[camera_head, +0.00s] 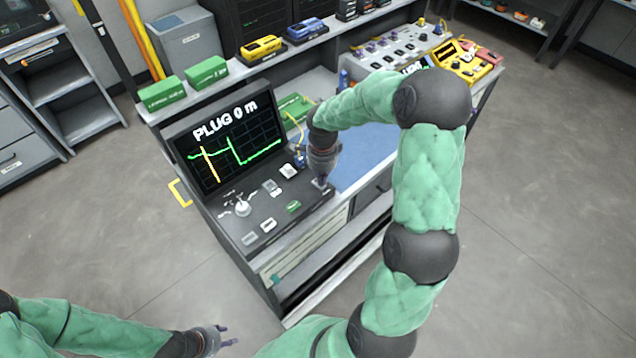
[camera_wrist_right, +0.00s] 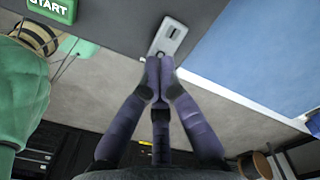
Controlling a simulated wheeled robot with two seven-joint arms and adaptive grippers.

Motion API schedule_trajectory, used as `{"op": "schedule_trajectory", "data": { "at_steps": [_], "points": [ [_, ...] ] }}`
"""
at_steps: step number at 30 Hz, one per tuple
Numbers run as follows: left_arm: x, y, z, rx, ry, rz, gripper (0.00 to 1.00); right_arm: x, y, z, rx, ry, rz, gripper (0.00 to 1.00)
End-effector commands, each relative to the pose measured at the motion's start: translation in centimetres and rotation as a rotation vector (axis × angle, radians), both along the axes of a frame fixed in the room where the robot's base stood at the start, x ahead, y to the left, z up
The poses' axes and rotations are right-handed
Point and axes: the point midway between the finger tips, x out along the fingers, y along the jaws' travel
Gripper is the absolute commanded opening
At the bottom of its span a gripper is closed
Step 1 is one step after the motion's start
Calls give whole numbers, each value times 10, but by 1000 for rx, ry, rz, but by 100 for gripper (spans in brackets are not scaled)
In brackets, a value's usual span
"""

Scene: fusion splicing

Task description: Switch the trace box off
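The trace box (camera_head: 225,235) stands on the bench with its screen (camera_head: 228,140) lit, showing "PLUG 0 m" and green and orange traces. Its sloped panel carries a knob (camera_head: 242,207) and several buttons. My right gripper (camera_head: 321,182) points down at the panel's right end. In the right wrist view its purple fingers (camera_wrist_right: 160,66) come together at a small grey switch plate (camera_wrist_right: 171,36) with a dark slot. The fingertips are at the plate's near end; whether they touch it I cannot tell. My left gripper (camera_head: 229,335) is low at the bottom left, its fingers apart and empty.
A green START button (camera_wrist_right: 46,8) lies left of the switch plate. A blue mat (camera_head: 362,158) is right of the box. Green boxes (camera_head: 207,72), a yellow device (camera_head: 261,46) and a blue device (camera_head: 306,28) stand on the shelf behind. The floor in front is clear.

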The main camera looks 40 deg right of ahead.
Motion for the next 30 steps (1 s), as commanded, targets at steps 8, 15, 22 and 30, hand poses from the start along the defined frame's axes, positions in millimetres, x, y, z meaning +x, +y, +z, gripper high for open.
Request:
{"op": "schedule_trajectory", "data": {
  "at_steps": [8,15,22,30],
  "points": [
    [0,0,-4,0,0,0,40,0,0,-4,0,0,0,0],
    [0,0,-6,0,0,0,40,0,0,-7,0,0,0,0],
    [0,0,-9,0,0,0,40,0,0,-10,0,0,0,0],
    [0,0,-12,0,0,0,40,0,0,-14,0,0,0,0]
  ]
}}
